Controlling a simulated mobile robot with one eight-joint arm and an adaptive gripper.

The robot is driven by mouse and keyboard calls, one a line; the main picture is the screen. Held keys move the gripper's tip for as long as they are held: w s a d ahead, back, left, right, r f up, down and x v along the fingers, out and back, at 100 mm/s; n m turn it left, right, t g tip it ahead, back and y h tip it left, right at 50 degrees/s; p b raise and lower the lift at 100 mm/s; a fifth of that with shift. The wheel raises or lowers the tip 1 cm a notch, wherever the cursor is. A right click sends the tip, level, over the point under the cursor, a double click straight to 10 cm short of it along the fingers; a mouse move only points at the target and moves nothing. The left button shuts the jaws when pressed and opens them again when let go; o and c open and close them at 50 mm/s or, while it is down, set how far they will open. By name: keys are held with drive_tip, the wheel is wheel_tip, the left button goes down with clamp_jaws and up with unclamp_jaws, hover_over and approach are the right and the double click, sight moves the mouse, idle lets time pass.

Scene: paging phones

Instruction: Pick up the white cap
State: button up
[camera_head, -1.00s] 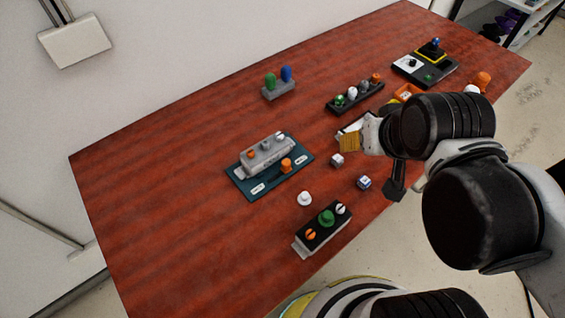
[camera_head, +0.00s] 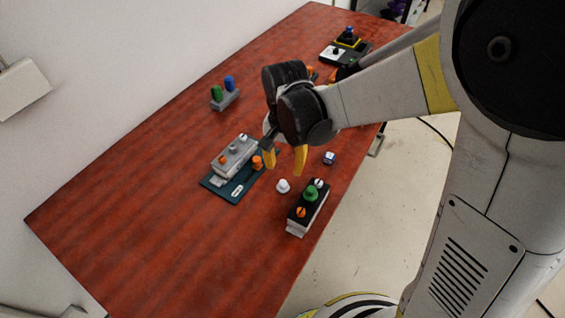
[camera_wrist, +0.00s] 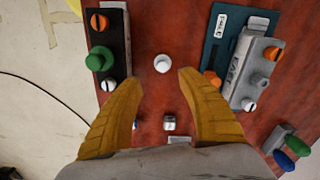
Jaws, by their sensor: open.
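The white cap (camera_head: 283,186) stands on the red-brown table between the black-topped box and the teal mat. It also shows in the wrist view (camera_wrist: 162,63), ahead of and roughly between my fingertips. My gripper (camera_head: 284,165) is open and empty, with its yellow fingers pointing down above the table, behind the cap in the head view. In the wrist view the two fingers (camera_wrist: 157,75) are spread wide, and nothing is between them but table and small things below.
A black-topped box (camera_head: 308,206) with a green knob stands close right of the cap. The teal mat (camera_head: 222,193) with a grey box (camera_head: 235,155) and an orange cap (camera_head: 257,162) lies left. A small cube (camera_head: 329,158) sits behind. The table's left part is clear.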

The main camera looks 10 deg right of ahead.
sight(283, 182)
wheel_tip(283, 182, down, 4)
drive_tip(key=shift+w+r+b, duration=0.1)
drive_tip(key=shift+w+b, duration=0.05)
drive_tip(key=shift+b, duration=0.45)
drive_tip(key=f+b, duration=0.1)
drive_tip(key=f, duration=0.1)
drive_tip(key=f+b, duration=0.2)
drive_tip(key=f, duration=0.1)
drive_tip(key=shift+a+f, duration=0.2)
drive_tip(key=shift+f, duration=0.05)
drive_tip(key=shift+r, duration=0.1)
drive_tip(key=c, duration=1)
